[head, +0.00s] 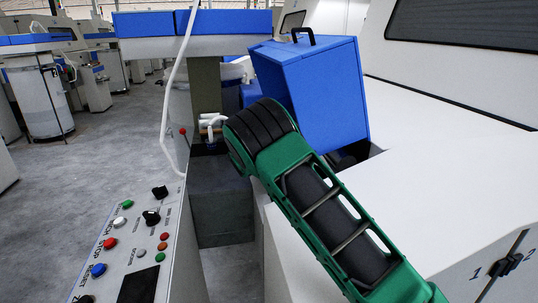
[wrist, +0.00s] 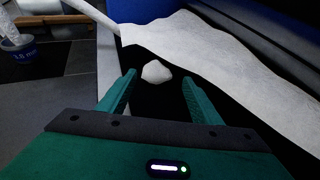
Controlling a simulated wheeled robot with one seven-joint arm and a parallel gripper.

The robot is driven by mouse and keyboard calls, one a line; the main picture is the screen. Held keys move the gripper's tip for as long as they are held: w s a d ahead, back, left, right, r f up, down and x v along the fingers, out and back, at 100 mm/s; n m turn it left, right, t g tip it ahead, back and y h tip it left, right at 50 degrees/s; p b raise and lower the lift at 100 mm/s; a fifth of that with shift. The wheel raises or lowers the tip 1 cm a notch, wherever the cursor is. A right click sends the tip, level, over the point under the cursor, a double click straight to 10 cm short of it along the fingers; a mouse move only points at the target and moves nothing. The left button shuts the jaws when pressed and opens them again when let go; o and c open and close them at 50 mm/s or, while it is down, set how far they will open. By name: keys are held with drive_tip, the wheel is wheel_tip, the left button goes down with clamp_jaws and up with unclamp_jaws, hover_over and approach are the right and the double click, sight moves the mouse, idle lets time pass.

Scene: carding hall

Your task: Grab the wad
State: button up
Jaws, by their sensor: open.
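The wad (wrist: 156,71) is a small white lump in the wrist view, lying on a dark surface just beyond my fingertips. My gripper (wrist: 160,92) is open, with one green finger to the left and one to the right of the line to the wad. Nothing is between the fingers. A wide white web of fibre (wrist: 225,50) runs beside the wad, above and to its right in the wrist view. In the head view my green arm reaches down past the blue cover, and the wad and the fingers are hidden.
A blue cover with a black handle (head: 310,90) stands close right of my arm. A control panel (head: 135,245) with several buttons is at the lower left. Open floor (head: 75,190) lies left.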

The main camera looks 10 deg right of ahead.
drive_tip(key=shift+x, duration=2.95)
drive_tip(key=shift+w+a+r, duration=0.15)
drive_tip(key=c, duration=1.1)
